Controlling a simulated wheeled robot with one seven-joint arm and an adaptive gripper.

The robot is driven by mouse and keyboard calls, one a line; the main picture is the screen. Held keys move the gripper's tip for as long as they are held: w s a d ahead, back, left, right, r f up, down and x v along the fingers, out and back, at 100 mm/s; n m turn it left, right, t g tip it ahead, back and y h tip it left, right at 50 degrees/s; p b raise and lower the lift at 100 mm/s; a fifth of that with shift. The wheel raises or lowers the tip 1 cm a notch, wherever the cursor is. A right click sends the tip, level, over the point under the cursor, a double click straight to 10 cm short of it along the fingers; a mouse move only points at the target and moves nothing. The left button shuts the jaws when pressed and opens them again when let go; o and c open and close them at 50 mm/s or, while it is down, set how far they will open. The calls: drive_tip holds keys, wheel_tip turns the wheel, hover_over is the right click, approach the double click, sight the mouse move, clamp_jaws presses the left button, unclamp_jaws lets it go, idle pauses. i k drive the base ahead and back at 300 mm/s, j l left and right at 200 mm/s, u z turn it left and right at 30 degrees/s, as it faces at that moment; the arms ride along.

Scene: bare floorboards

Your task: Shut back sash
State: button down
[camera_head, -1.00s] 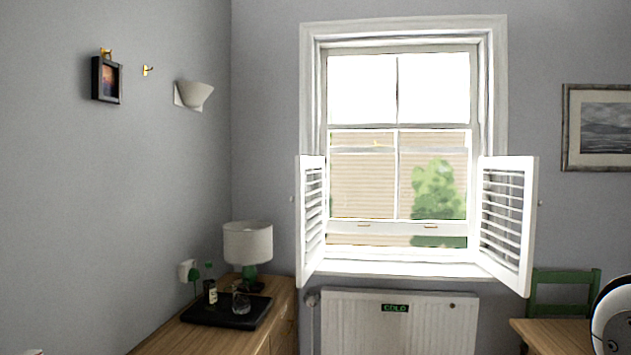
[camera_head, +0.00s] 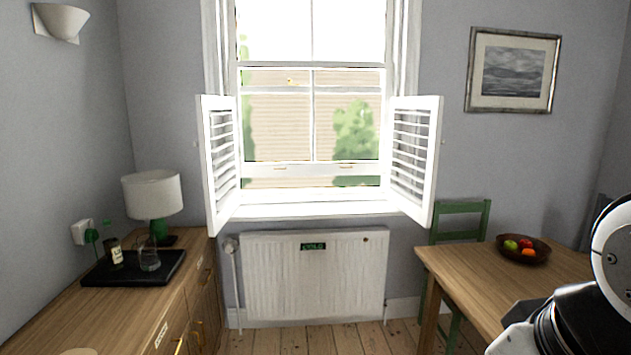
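The sash window (camera_head: 312,66) is in the back wall, in the upper middle of the head view. Its lower sash (camera_head: 290,171) is raised a little, with a narrow gap between its bottom rail and the sill (camera_head: 310,210). Two small brass-coloured lifts show on the bottom rail. White louvred shutters stand swung open into the room, one at the left (camera_head: 220,160) and one at the right (camera_head: 414,158). My arm shows at the lower right edge, well apart from the window. My gripper is not in view.
A white radiator (camera_head: 315,275) is below the sill. A wooden cabinet (camera_head: 60,320) with a lamp (camera_head: 153,195) and black tray (camera_head: 135,270) stands left. A wooden table (camera_head: 480,285) with a fruit bowl (camera_head: 523,250) and green chair (camera_head: 460,209) stand right. Floorboards between are clear.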

sight(313, 168)
drive_tip(key=i, duration=3.1)
